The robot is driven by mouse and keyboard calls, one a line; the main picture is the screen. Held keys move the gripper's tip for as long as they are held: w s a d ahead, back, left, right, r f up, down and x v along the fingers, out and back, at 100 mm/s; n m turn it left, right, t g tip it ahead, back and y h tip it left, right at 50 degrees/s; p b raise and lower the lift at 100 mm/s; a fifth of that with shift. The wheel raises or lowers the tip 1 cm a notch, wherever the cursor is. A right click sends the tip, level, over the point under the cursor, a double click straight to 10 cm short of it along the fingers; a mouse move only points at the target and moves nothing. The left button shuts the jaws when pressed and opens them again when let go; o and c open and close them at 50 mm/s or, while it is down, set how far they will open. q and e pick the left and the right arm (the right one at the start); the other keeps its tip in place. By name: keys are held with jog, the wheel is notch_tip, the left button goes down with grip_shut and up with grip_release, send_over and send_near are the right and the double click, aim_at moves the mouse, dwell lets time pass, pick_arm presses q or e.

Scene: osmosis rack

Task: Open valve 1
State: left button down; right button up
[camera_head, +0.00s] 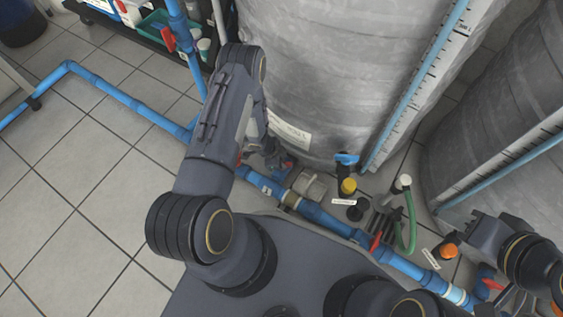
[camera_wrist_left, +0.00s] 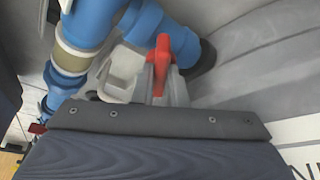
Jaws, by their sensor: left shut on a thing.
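A red valve handle (camera_wrist_left: 163,62) stands up between the fingers of my left gripper (camera_wrist_left: 160,88) in the left wrist view. The gripper is shut on this handle, beside a blue pipe joint (camera_wrist_left: 92,22). In the head view my left gripper (camera_head: 276,158) is low against the foot of the large grey tank, at the blue pipe line, and my arm partly hides it.
The blue floor pipe (camera_head: 330,222) runs along the tank foot, with another red valve handle (camera_head: 376,241) on it. The grey tank (camera_head: 320,75) stands close behind. A green hose (camera_head: 411,220) and small labelled fittings lie right. Tiled floor is open at left.

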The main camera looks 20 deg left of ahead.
pick_arm(q)
jog(key=n, duration=0.2)
jog(key=n+t+y+b, duration=0.1)
jog(key=n, duration=0.2)
jog(key=shift+s+d+n+t, duration=0.1)
jog(key=shift+d+n+t, duration=0.05)
jog(key=shift+n+t, duration=0.15)
jog(key=n+y, duration=0.2)
jog(key=n, duration=0.3)
jog(key=shift+t+b, duration=0.4)
jog(key=shift+n, duration=0.3)
jog(key=c, duration=1.5)
grip_release()
jog(key=shift+o, duration=0.2)
jog(key=p+v, duration=0.3)
jog(key=v, duration=0.4)
jog(key=shift+r+p, duration=0.3)
jog(key=shift+r, duration=0.05)
jog(key=shift+s+d, duration=0.1)
